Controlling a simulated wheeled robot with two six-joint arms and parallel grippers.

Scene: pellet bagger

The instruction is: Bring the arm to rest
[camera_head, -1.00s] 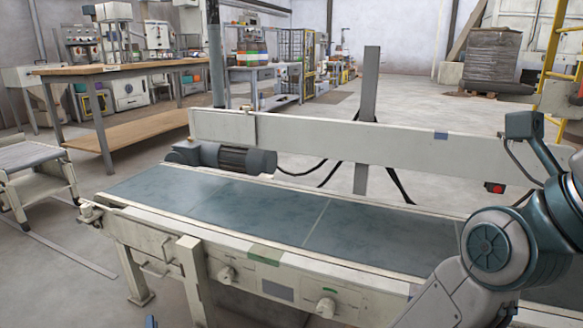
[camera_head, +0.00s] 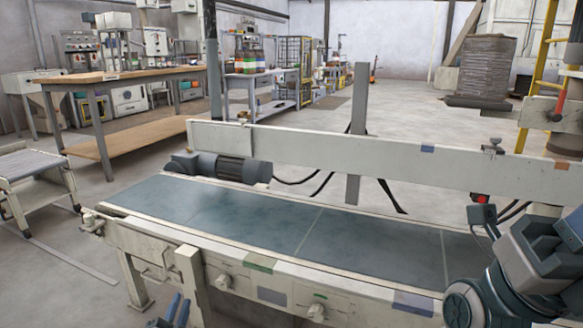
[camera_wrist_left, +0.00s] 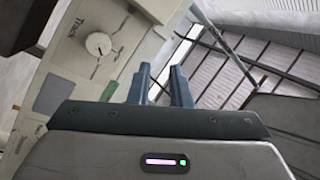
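My left gripper (camera_head: 176,310) shows at the bottom edge of the head view, in front of the conveyor. Its two blue-grey fingers also show in the left wrist view (camera_wrist_left: 160,88), with a gap and nothing between them, so it is open and empty. Its arm is below the picture. My right arm (camera_head: 530,268) comes in at the lower right, in front of the conveyor's right end. Its gripper fingers do not show.
A conveyor with a blue-grey belt (camera_head: 255,222) runs across the front; its belt is empty. Its white front rail carries knobs, and one knob (camera_wrist_left: 98,44) is close to my left gripper. A motor (camera_head: 222,168) sits behind the belt. A wooden-topped workbench (camera_head: 120,75) stands back left.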

